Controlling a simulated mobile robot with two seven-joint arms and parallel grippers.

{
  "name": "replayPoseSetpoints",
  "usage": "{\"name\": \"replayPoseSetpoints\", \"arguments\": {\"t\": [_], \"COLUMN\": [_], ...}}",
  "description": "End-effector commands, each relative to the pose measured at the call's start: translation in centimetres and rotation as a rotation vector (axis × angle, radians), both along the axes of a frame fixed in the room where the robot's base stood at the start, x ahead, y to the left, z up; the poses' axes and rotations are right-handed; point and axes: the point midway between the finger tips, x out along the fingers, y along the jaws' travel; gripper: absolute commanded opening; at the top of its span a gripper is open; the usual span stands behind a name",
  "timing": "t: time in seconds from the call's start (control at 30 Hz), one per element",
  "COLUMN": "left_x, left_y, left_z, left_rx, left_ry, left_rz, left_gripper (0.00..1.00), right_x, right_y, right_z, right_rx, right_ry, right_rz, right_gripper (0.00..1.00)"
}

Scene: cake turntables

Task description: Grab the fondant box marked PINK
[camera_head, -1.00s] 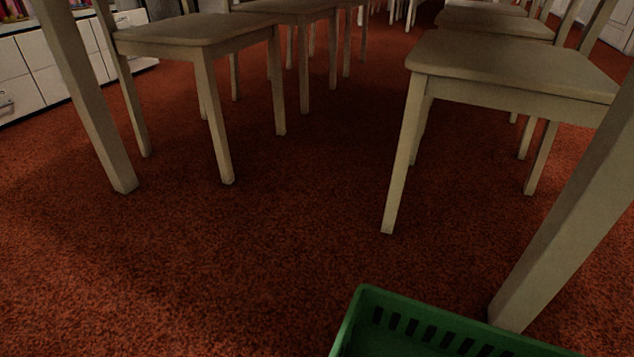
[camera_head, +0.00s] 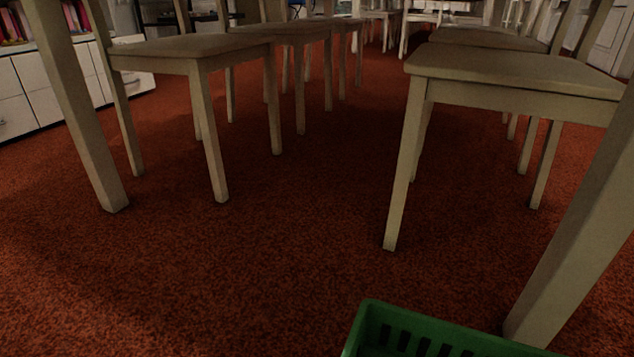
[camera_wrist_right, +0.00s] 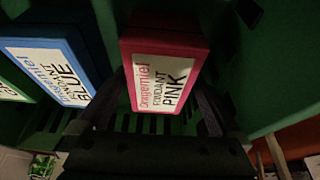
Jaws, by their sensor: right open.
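The fondant box marked PINK (camera_wrist_right: 162,72) is a pink-red box with a white label, in the right wrist view. It is in a green slotted basket (camera_wrist_right: 235,75). My right gripper (camera_wrist_right: 163,105) is open, with its dark fingers on either side of the lower part of the pink box. I cannot tell whether the fingers touch it. In the head view, only the rim of a green basket (camera_head: 440,328) shows at the bottom edge, and no box is visible in it. My left gripper is not in view.
A blue fondant box (camera_wrist_right: 55,72) is left of the pink box, and part of a green-edged box (camera_wrist_right: 12,88) is further left. In the head view, wooden chairs (camera_head: 515,72) stand both sides of open red carpet (camera_head: 290,240). White drawers (camera_head: 40,85) are at far left.

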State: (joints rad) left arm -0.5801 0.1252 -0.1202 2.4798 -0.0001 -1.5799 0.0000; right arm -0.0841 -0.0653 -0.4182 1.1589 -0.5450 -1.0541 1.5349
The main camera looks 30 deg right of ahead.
Motion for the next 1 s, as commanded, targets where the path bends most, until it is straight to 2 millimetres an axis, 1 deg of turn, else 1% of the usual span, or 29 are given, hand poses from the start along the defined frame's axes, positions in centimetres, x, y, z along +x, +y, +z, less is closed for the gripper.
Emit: {"name": "replayPoseSetpoints", "arguments": {"t": [0.27,0.57,1.0], "left_x": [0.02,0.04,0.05], "left_y": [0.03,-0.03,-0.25], "left_z": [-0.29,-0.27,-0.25], "left_rx": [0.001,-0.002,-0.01], "left_ry": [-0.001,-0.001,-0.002], "left_rz": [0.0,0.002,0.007], "left_gripper": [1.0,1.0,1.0], "right_x": [-0.05,-0.05,-0.03], "right_y": [0.04,0.02,0.0], "right_z": [-0.45,-0.46,-0.45], "right_rx": [0.0,0.0,0.0], "right_ry": [0.001,0.0,0.0], "right_rz": [0.0,0.001,0.0], "right_gripper": [1.0,1.0,0.51]}}
